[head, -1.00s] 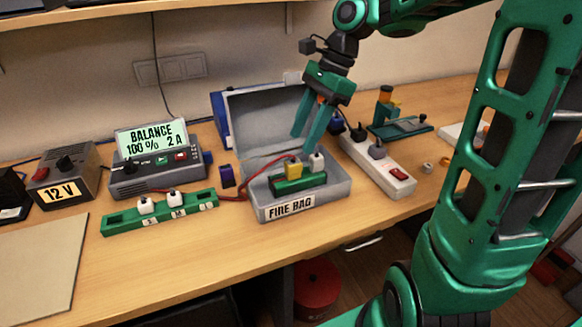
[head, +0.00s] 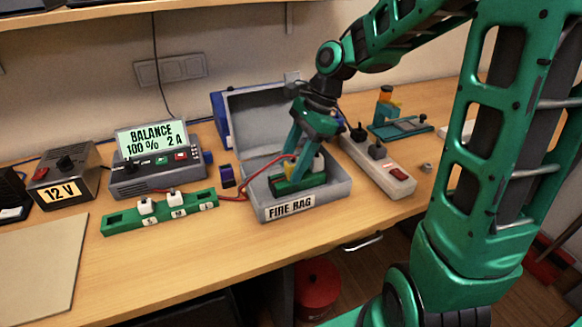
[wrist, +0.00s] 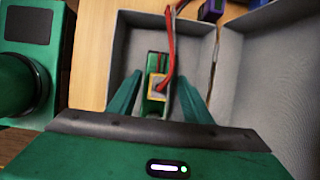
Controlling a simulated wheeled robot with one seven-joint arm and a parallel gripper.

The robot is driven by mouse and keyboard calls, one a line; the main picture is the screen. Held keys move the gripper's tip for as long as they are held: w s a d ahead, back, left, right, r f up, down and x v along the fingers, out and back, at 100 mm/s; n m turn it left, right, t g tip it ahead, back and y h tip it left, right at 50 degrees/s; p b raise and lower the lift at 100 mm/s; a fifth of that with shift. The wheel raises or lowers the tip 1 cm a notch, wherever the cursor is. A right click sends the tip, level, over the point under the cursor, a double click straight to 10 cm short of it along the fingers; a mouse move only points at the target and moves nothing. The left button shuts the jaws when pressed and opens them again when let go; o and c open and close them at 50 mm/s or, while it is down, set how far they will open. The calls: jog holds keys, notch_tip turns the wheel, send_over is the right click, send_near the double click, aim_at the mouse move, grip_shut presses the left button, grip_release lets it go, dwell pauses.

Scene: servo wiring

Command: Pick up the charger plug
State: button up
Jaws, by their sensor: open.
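The charger plug (wrist: 157,87) is the yellow connector with red leads on the green battery pack (head: 298,183). The pack lies in the open grey metal box (head: 322,198) labelled FIRE BAG. My gripper (wrist: 160,78) is open, pointing down into the box. In the wrist view its green fingers lie on either side of the plug, with gaps to both. In the head view my gripper (head: 302,160) hides most of the plug; only a little yellow shows. A white connector (head: 318,162) stands to the right on the pack, partly hidden.
The raised lid (head: 262,107) stands behind my gripper. The red leads run left towards the charger (head: 155,165). A green holder (head: 160,213) with white plugs lies left of the box. A power strip (head: 385,172) stands close on the right. The table in front is clear.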

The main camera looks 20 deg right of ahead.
aim_at(287, 163)
jog(key=c, duration=1.1)
jog(key=shift+c, duration=0.2)
jog(key=shift+r, duration=0.1)
jog(key=shift+r, duration=0.2)
notch_tip(287, 163, up, 4)
jog(key=shift+f, duration=0.25)
jog(key=s+a+r, duration=0.5)
jog(key=a+r, duration=0.2)
jog(key=a, duration=0.3)
jog(key=shift+s+a, duration=0.15)
jog(key=shift+s, duration=0.05)
